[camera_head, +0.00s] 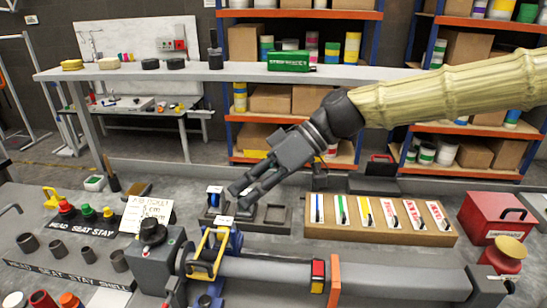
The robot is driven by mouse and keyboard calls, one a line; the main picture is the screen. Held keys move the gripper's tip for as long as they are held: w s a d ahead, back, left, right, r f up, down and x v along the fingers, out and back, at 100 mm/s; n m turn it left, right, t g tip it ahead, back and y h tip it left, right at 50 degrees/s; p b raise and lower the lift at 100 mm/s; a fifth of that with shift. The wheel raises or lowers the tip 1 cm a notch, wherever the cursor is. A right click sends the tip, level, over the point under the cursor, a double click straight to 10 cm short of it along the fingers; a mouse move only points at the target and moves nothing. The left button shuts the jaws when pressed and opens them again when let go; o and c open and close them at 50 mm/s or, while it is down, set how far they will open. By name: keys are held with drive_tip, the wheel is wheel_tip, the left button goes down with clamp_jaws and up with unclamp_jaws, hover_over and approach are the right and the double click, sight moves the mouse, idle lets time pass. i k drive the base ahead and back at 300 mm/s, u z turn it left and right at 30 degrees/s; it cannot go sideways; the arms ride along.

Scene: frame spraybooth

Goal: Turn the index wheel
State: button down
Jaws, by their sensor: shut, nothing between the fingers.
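I cannot tell for sure which part is the index wheel. A grey housing (152,268) at the lower left has a round black knob (152,231) on top. Beside it, a yellow clamp lever (205,254) and a blue round part (232,241) sit at the left end of a long grey tube (400,278). My gripper (238,197) comes in from the upper right and points down to the left. Its fingers are shut and empty, above the bench behind the clamp, to the right of the knob and apart from it.
A tray of labelled markers (385,222) lies right of my gripper, with a red box (497,217) beyond it. A handwritten card (151,215) stands behind the knob. Coloured knobs (88,211) and several dark cups (55,249) are at the left. A shelf (220,74) runs behind.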

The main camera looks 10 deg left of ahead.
sight(152, 232)
drive_tip(key=k, duration=0.95)
